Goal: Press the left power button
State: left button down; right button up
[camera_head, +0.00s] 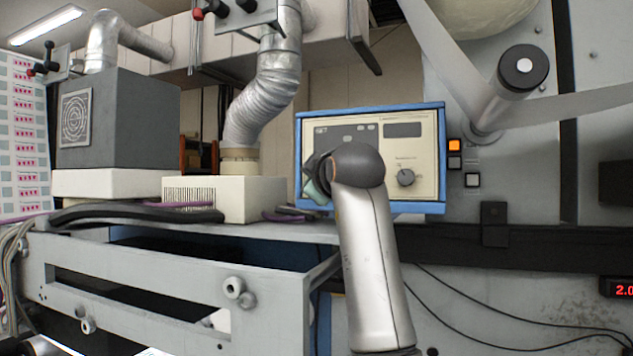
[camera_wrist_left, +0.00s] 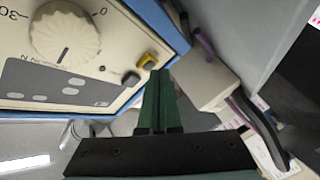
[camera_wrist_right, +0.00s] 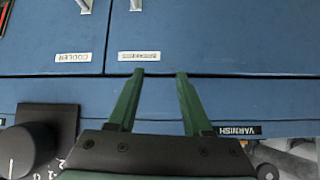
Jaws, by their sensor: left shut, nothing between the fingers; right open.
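A cream control box with a blue frame (camera_head: 425,115) stands at the centre of the head view. My left arm covers its lower left part. In the left wrist view its panel shows upside down, with a yellow button (camera_wrist_left: 148,60) and a black button (camera_wrist_left: 130,78) near one edge. No label tells which is the power button. My left gripper (camera_wrist_left: 158,73) is shut and empty, its tips very close to the yellow button; contact cannot be told. In the head view the left gripper (camera_head: 318,178) is partly hidden behind my wrist. My right gripper (camera_wrist_right: 160,74) is open and empty.
The box has a dark knob (camera_head: 405,177); a large cream dial (camera_wrist_left: 66,32) shows in the left wrist view. An orange button (camera_head: 454,146) sits on the wall right of the box. My right gripper faces a blue cabinet (camera_wrist_right: 200,40), near a black knob (camera_wrist_right: 32,145).

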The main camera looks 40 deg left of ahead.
pick_arm(q)
jog(key=shift+w+a, duration=0.15)
jog(key=shift+w, duration=0.25)
dwell(0.7)
jog(key=shift+s+d+b, duration=0.25)
jog(key=shift+s+b, duration=0.15)
jog(key=shift+s, duration=0.4)
jog(key=s+b, duration=0.1)
jog(key=s+d, duration=0.1)
jog(key=s, duration=0.1)
jog(key=shift+s+f+b, duration=0.1)
jog(key=shift+b, duration=0.3)
jog(key=shift+s+d+b, duration=0.2)
jog(key=shift+s, duration=0.45)
jog(key=shift+s+d+b, duration=0.2)
jog(key=shift+s, duration=0.4)
